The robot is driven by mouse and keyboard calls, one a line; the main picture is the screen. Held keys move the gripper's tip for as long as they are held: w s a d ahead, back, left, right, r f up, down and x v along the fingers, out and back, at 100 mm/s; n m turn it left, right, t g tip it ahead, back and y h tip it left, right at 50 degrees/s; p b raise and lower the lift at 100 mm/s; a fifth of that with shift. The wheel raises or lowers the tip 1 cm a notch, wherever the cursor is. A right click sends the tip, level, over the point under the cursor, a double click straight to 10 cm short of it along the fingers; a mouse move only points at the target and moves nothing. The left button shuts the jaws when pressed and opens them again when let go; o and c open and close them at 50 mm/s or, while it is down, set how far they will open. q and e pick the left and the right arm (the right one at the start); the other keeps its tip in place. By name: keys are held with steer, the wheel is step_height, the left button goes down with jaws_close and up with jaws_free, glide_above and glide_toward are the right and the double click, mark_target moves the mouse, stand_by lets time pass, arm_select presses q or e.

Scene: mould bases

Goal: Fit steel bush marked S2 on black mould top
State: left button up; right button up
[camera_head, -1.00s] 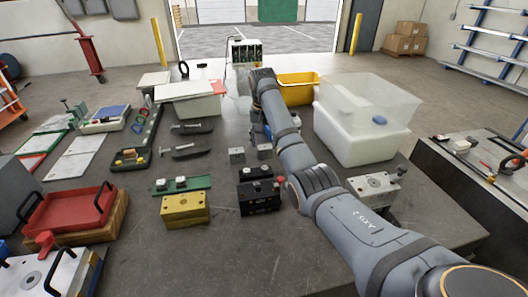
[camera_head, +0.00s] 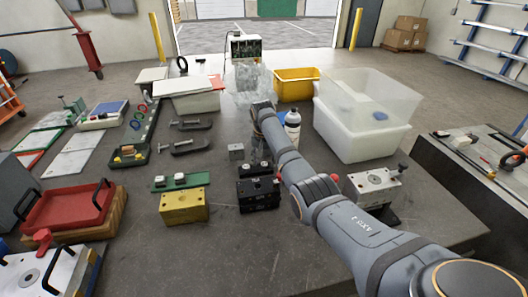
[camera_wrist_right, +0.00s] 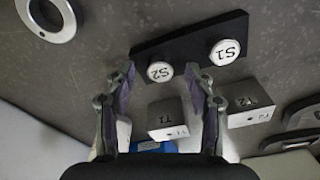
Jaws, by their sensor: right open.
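The steel bush marked S2 (camera_wrist_right: 159,72) stands on a black rack (camera_wrist_right: 185,42) in the right wrist view. A second bush marked S1 (camera_wrist_right: 224,52) stands beside it. My right gripper (camera_wrist_right: 160,70) is open, its two fingers on either side of S2 in the picture; I cannot tell how far above it they are. In the head view the rack (camera_head: 253,170) is behind the black mould (camera_head: 259,195), and my right arm hides most of the right gripper. My left gripper is not in view.
Steel blocks T1 (camera_wrist_right: 170,118) and T2 (camera_wrist_right: 252,108) are near the rack. The yellow mould (camera_head: 184,207) and green rack (camera_head: 181,182) stand left of the black mould. A bottle (camera_head: 292,125) and a clear bin (camera_head: 365,100) are at the right.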

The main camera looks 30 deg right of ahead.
steer(key=shift+f, duration=0.3)
steer(key=shift+c, duration=0.2)
jaws_close()
steer(key=shift+r+p, duration=1.15)
steer(key=shift+p, duration=0.2)
